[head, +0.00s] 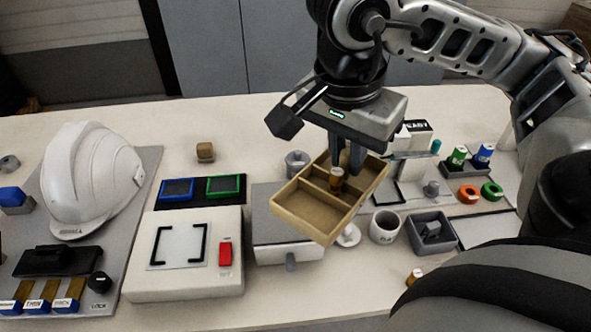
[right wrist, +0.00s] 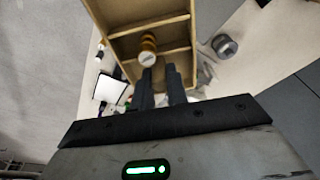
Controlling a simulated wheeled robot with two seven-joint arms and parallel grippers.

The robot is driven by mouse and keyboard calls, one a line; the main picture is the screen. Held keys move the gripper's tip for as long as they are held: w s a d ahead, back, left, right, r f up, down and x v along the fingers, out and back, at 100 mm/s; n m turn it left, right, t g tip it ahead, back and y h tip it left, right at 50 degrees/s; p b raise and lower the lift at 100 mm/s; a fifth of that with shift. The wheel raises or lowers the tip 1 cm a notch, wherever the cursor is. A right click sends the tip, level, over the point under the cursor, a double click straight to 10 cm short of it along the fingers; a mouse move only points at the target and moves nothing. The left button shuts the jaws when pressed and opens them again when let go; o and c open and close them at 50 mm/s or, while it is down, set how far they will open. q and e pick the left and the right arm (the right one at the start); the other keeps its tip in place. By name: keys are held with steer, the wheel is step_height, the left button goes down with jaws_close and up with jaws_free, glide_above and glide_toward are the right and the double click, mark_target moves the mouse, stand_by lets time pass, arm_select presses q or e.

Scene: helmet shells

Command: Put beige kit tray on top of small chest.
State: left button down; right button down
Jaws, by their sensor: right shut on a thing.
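The beige kit tray (head: 309,214) is a shallow wooden box with compartments, held tilted in the air in the middle of the head view. A small amber-and-white bottle (head: 337,178) is in it. My right gripper (head: 348,163) points down and is shut on the tray, on its far right part; the exact grip spot is partly hidden. In the right wrist view the tray (right wrist: 115,20) and bottle (right wrist: 148,50) lie beyond the fingertips. The small chest (head: 285,254), white with a grey top and a knob on its front, is below and left of the tray, which partly covers it. My left gripper is not in view.
A white panel box with a red switch (head: 225,254) stands just left of the chest. A white helmet (head: 92,180) is farther left. A white mug (head: 384,227) and a dark grey bin (head: 432,233) are right of the tray. A grey cup (head: 297,163) stands behind the chest.

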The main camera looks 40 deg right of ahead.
mark_target(325, 166)
steer(key=w, duration=0.1)
steer(key=w+f, duration=0.1)
steer(key=w, duration=0.1)
steer(key=shift+w+a+f, duration=0.25)
steer(key=shift+a, duration=0.1)
steer(key=w+f, duration=0.3)
steer(key=w+a+f, duration=0.1)
steer(key=f, duration=0.1)
steer(key=shift+w+f+p, duration=0.15)
steer(key=shift+w+p, duration=0.1)
steer(key=shift+p, duration=0.05)
steer(key=f, duration=0.3)
steer(key=shift+w+p, duration=0.35)
steer(key=shift+p, duration=0.05)
steer(key=shift+f, duration=0.5)
steer(key=shift+f+b, duration=0.3)
steer(key=shift+b, duration=0.1)
steer(key=c, duration=1.4)
jaws_free()
steer(key=shift+r, duration=0.1)
